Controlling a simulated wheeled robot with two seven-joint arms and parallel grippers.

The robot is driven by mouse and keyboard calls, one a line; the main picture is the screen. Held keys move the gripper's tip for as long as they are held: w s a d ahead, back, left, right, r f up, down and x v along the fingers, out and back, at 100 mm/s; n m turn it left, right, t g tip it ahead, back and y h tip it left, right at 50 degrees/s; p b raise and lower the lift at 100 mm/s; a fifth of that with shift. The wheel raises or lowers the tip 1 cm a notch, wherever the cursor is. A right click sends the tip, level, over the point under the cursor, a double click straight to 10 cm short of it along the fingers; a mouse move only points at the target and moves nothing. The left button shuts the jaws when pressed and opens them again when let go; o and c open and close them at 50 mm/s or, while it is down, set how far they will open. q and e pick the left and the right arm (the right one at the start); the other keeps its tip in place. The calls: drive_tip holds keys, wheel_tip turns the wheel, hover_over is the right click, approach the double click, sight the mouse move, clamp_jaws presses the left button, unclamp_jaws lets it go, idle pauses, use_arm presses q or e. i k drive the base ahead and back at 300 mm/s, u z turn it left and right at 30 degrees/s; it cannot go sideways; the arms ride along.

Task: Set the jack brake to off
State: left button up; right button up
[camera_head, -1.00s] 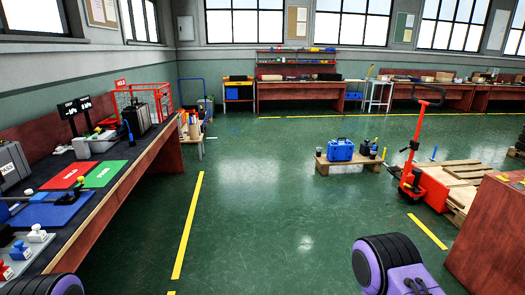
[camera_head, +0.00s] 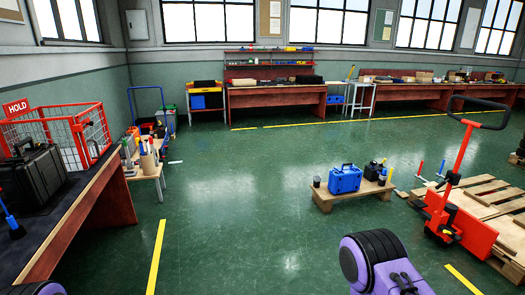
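The red pallet jack (camera_head: 462,232) stands at the right, with a red mast tilted to the right and a black loop handle (camera_head: 480,113) on top. Its forks run toward a wooden pallet (camera_head: 490,190) behind it. Small black parts show at the foot of the mast, but I cannot tell which is the brake or how it is set. Neither of my grippers is in view. Only purple and black parts of my arms show at the bottom edge, apart from the jack.
A low wooden platform (camera_head: 322,201) holding a blue case (camera_head: 345,178) stands left of the jack. A workbench (camera_head: 92,210) with a black case (camera_head: 33,178) and a red wire basket (camera_head: 85,137) is at the left. The green floor between is clear.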

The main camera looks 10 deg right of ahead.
sight(443, 183)
drive_tip(key=z, duration=0.3)
drive_tip(key=i, duration=2.55)
drive_tip(key=z, duration=1.45)
drive_tip(key=i, duration=1.9)
drive_tip(key=z, duration=1)
drive_tip(key=i, duration=0.55)
drive_tip(key=z, duration=0.2)
